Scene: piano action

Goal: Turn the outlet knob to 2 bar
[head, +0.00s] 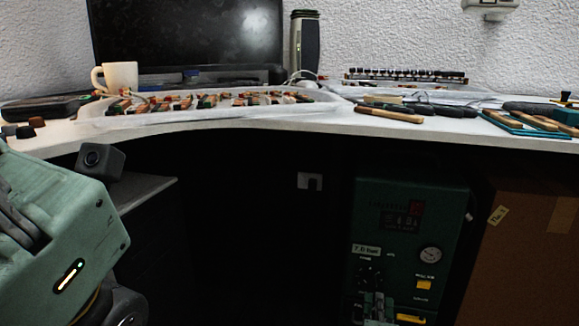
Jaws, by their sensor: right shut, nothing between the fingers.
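A dark green machine (410,212) stands under the desk at the right. Its front has a round white gauge (431,254), a small dark display (401,219) and a pale label (366,248) that seems to read 7.0 bar. My right gripper (377,306) is at the bottom edge of the view, in front of the machine's lower left front, and is shut and empty. It covers part of the panel below the label. I cannot make out the outlet knob clearly there, nor whether the gripper touches it. My left arm fills the lower left; its gripper is out of view.
The white desk (280,131) runs above the machine and carries a tray of piano parts (215,101), a mug (116,77), a monitor (187,38) and tools (389,115). A brown cardboard box (530,235) stands right of the machine. Dark open space lies to its left.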

